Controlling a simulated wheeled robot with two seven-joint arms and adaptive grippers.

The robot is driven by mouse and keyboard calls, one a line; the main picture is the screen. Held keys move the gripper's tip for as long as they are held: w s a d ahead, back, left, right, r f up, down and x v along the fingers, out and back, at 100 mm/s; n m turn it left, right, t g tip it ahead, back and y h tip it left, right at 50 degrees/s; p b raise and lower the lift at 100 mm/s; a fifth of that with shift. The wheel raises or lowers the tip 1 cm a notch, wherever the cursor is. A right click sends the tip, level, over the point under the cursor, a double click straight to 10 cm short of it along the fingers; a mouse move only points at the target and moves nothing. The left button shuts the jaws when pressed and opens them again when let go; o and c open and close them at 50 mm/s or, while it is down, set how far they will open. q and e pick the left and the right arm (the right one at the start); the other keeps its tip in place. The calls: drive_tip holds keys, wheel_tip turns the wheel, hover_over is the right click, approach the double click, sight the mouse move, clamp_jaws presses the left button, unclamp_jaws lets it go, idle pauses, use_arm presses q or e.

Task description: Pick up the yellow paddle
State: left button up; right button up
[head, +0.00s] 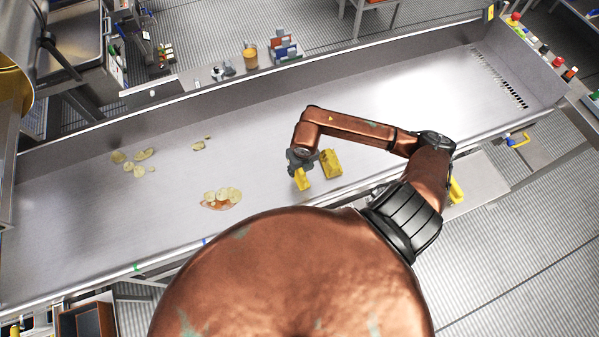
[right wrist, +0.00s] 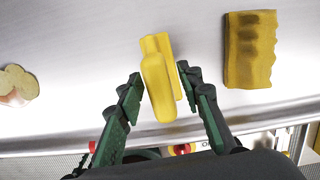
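The yellow paddle (head: 303,182) is in the head view at the middle of the long metal trough, just below my right gripper (head: 299,166). In the right wrist view the paddle (right wrist: 158,85) shows between the two green-and-black fingers of my right gripper (right wrist: 158,73). The fingers are spread. A gap shows at the left finger, and the right finger is close to the paddle's side; I cannot tell if it touches. My left gripper is not in view.
A ridged yellow block (head: 332,163) lies right of the paddle and also shows in the right wrist view (right wrist: 251,50). Chips on a reddish patch (head: 222,198) and loose chips (head: 144,154) lie to the left. The metal trough (head: 400,95) is clear at the right.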

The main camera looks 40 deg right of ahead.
clamp_jaws()
drive_tip(key=shift+r, duration=0.15)
idle(0.4)
